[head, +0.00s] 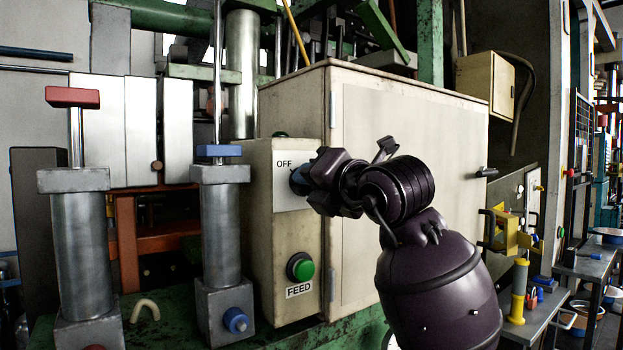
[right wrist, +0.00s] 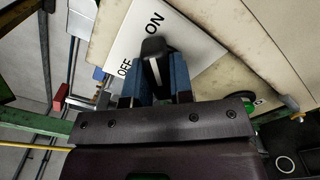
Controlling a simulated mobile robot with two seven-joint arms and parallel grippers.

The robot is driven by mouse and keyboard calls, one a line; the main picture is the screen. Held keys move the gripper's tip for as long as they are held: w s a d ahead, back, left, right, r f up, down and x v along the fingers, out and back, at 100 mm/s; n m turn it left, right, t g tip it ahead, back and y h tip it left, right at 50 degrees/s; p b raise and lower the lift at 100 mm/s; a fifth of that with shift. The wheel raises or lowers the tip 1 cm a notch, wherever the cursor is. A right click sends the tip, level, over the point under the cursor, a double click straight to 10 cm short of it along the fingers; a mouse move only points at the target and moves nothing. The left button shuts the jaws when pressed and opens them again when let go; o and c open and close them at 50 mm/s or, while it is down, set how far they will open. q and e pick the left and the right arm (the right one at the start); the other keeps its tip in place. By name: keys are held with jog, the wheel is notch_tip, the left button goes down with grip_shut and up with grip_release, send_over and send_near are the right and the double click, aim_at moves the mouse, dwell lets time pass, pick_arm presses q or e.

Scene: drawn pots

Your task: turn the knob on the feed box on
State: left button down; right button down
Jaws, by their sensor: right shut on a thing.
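The feed box (head: 260,222) is a beige box at the middle of the head view, with a white plate (head: 288,200) on its front. "OFF" shows on the plate; my right gripper (head: 300,180) covers the knob there. In the right wrist view the black knob (right wrist: 153,50) with a white line sits between the blue fingers, which are shut on it. The plate (right wrist: 190,40) shows "OFF" left of the knob and "ON" above it. I cannot tell exactly which word the knob points at. My left gripper is not in view.
A green button (head: 301,267) marked "FEED" is below the plate. A large beige cabinet (head: 405,125) stands right behind the feed box. Metal cylinders with a red cap (head: 72,97) and a blue cap (head: 219,151) stand to the left. A shelf with tools is at far right.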

jog(key=c, duration=1)
grip_release()
jog(key=v, duration=1.1)
jog(key=shift+b, duration=0.35)
jog(key=shift+w, duration=0.1)
